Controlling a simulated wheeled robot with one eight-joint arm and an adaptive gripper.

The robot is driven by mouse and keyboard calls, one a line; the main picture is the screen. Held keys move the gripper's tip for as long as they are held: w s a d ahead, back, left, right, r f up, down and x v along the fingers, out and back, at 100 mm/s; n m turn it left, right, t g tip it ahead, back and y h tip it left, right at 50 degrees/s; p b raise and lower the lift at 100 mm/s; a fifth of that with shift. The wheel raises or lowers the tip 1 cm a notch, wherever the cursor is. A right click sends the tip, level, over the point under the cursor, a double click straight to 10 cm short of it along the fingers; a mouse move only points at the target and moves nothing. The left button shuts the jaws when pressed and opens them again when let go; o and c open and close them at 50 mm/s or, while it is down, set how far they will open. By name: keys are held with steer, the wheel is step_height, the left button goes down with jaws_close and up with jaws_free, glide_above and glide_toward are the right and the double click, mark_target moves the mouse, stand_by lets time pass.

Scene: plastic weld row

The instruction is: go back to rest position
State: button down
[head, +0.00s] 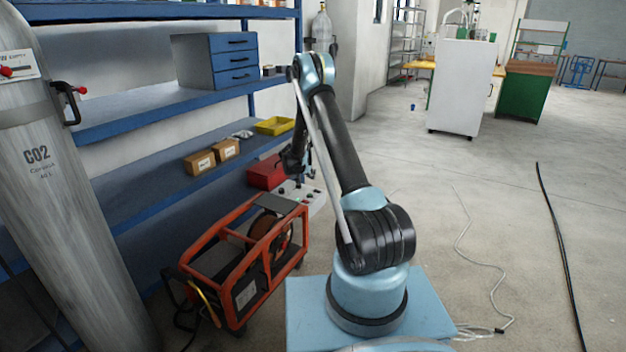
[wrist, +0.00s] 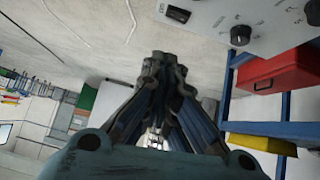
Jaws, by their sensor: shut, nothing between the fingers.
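My gripper (head: 291,160) hangs at the end of my folded arm, left of the upper link in the head view, partly hidden behind that link and small there. In the wrist view my gripper (wrist: 165,62) points up the picture, its fingers together and nothing between them. A control panel with knobs (head: 303,194) lies just below and right of the gripper in the head view. The same panel (wrist: 238,20) shows at the top right of the wrist view, apart from the fingers.
A red-framed machine (head: 243,262) stands left of my base. A blue shelf (head: 140,200) holds cartons (head: 199,162), a yellow bin (head: 275,126) and a red box (head: 266,172). A CO2 cylinder (head: 62,190) stands at far left. Cables (head: 556,235) lie on the open floor at right.

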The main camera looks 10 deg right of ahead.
steer(key=shift+s+a+r, duration=0.1)
steer(key=shift+s+r, duration=0.05)
steer(key=s+d+r+n+g+y, duration=0.1)
steer(key=s+d+r, duration=0.2)
steer(key=s+r, duration=0.7)
steer(key=s+d+r+n+g+y, duration=0.1)
steer(key=s+d+r, duration=0.1)
steer(key=s+r, duration=0.85)
steer(key=s+d+r+n+g+y, duration=0.1)
steer(key=s+r, duration=0.3)
steer(key=s, duration=0.4)
steer(key=s+d+r+n, duration=0.1)
steer(key=s+r, duration=0.4)
steer(key=s, duration=0.3)
steer(key=s+a+f+n+y, duration=0.1)
steer(key=s+f, duration=0.2)
steer(key=s, duration=1.1)
steer(key=s+a+f+n+g+y, duration=0.1)
steer(key=s+f, duration=0.3)
steer(key=s, duration=1.1)
steer(key=shift+s+n+g+y, duration=0.3)
steer(key=shift+n+y, duration=0.1)
steer(key=shift+n, duration=0.1)
